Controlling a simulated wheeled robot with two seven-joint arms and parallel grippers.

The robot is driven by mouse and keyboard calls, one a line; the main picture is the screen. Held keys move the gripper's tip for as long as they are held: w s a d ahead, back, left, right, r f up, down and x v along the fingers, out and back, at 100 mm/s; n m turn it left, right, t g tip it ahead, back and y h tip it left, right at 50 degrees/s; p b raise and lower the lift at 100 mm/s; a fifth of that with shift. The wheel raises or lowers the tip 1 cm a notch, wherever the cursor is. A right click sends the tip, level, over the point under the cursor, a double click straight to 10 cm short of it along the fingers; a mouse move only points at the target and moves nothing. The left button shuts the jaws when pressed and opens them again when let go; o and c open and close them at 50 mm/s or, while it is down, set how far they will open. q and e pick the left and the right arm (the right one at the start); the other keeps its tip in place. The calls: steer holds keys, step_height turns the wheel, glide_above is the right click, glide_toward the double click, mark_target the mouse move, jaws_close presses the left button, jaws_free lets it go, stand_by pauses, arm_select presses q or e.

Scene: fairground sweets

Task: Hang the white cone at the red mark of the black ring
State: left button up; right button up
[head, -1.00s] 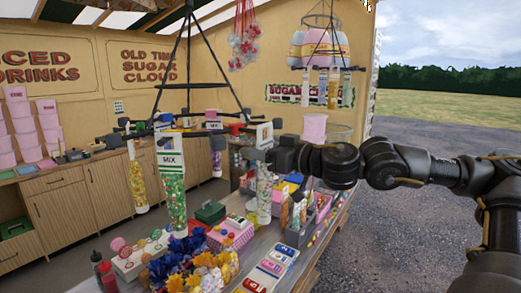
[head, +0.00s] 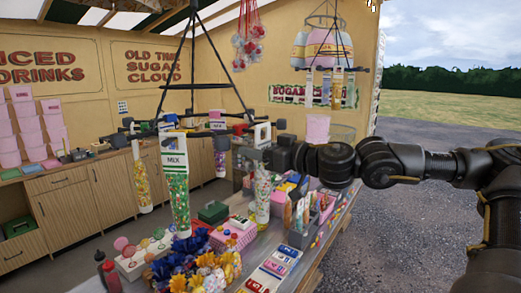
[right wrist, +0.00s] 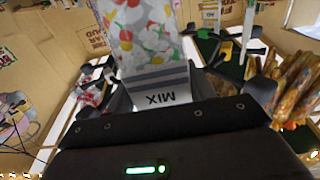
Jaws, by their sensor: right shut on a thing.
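My right gripper (head: 266,157) is shut on the white cone (head: 262,205), a clear tapered bag of mixed sweets with a white top. The cone hangs upright below the jaws, at the right side of the black ring. In the right wrist view its sweets (right wrist: 145,38) and grey-white MIX label (right wrist: 155,90) fill the space before the jaws. A small red patch (head: 240,129) shows near the gripper; contact with the ring is unclear.
Below stands a counter with flowers (head: 190,270), a pink box (head: 232,236), price cards (head: 268,272) and a grey rack (head: 308,228). Red bottles (head: 110,274) stand at its front left. Another hanging rack (head: 330,70) is behind. Open ground lies to the right.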

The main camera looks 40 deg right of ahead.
steer(key=shift+x, duration=0.95)
steer(key=shift+w+b, duration=0.15)
steer(key=shift+b, duration=0.15)
steer(key=shift+x, duration=0.95)
steer(key=shift+f+b, duration=0.35)
steer(key=shift+b, duration=0.05)
steer(key=o, duration=1.4)
steer(key=shift+c, duration=0.2)
